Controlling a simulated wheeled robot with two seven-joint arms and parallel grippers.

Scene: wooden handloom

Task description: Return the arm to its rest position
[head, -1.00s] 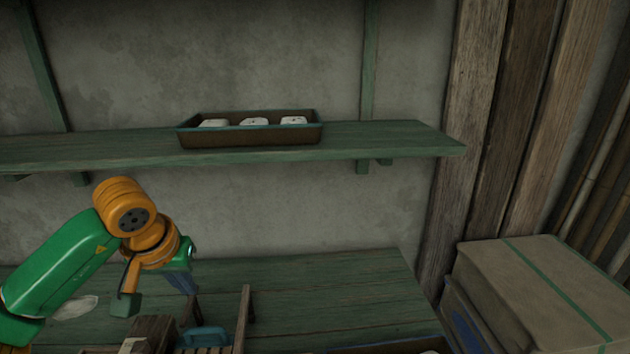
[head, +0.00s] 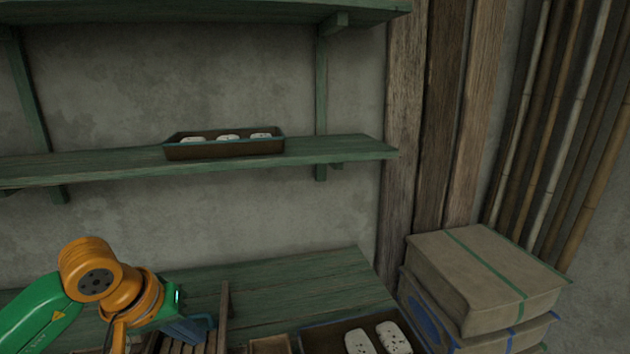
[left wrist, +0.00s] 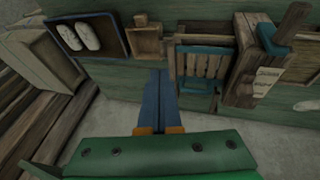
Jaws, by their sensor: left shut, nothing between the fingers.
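My left arm, green and orange, comes in at the lower left of the head view. Its left gripper (head: 190,332) points down over the green bench (head: 290,283), with the tips partly hidden among things at the bottom edge. In the left wrist view the two blue fingers (left wrist: 154,98) lie together, shut and empty. They point towards the bench, between a small wooden box (left wrist: 146,42) and a slatted wooden rack (left wrist: 202,65); I cannot tell the gap to them. My right gripper is in neither view.
A dark tray (head: 312,342) with white speckled pieces stands on the bench. A brown tray (head: 225,150) with three white pieces sits on the wall shelf (head: 345,150). Stacked boxes (head: 480,283) stand at the right. A labelled wooden block (left wrist: 243,65) is beside the rack.

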